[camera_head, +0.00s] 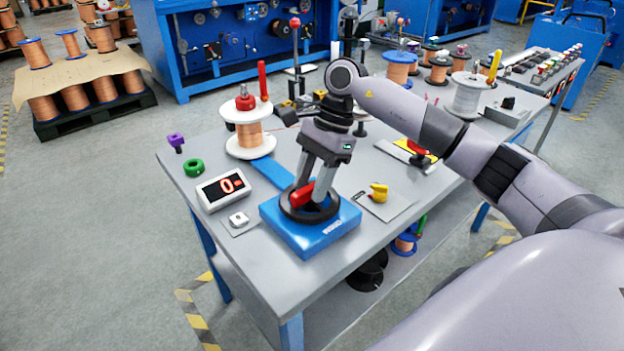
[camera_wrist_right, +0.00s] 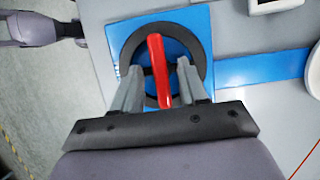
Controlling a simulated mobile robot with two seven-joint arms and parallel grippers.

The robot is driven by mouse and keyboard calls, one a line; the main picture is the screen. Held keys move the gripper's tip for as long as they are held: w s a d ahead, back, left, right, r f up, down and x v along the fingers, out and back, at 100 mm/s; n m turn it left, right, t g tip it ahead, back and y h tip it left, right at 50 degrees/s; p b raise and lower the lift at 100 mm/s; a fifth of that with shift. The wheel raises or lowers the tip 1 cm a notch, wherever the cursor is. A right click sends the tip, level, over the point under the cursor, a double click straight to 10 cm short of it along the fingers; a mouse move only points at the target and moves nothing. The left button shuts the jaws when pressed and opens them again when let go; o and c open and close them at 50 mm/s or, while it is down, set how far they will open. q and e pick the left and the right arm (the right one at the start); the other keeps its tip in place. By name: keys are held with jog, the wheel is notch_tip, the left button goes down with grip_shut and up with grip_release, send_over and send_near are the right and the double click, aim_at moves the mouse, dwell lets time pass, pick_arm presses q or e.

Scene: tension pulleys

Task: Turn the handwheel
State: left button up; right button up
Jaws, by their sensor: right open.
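The handwheel (camera_head: 287,207) is a dark ring lying flat on a blue base plate (camera_head: 315,238) near the table's front edge. It also shows in the right wrist view (camera_wrist_right: 122,58), with a red bar (camera_wrist_right: 155,60) across it. My right gripper (camera_head: 310,200) points down over the wheel. Its two grey fingers stand apart on either side of the red bar, with gaps visible in the right wrist view (camera_wrist_right: 160,75). Whether the fingers touch the ring is unclear. A grey arm part, seemingly my left arm, shows at that view's upper left; its fingers are not clear.
A display (camera_head: 222,188) reading 0- stands left of the base. A yellow knob (camera_head: 379,192) on a plate lies to the right. The table's front edge is bare.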

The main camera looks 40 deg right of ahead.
grip_shut()
dwell(0.3)
jog(key=m+t, duration=0.1)
jog(key=m, duration=0.2)
jog(key=shift+s, duration=0.1)
jog(key=m+t, duration=0.1)
jog(key=m, duration=0.1)
jog(key=m+t, duration=0.1)
jog(key=m, duration=0.1)
jog(key=shift+s+a+m+h+b, duration=0.1)
jog(key=shift+m+h+b, duration=0.2)
jog(key=shift+b, duration=0.1)
jog(key=m+t+h, duration=0.1)
jog(key=m, duration=0.2)
jog(key=shift+m, duration=0.3)
jog(key=shift+s+a+m+t+h+b, duration=0.1)
jog(key=shift+m+t+h+b, duration=0.35)
jog(key=shift+m, duration=1.25)
jog(key=shift+h, duration=0.25)
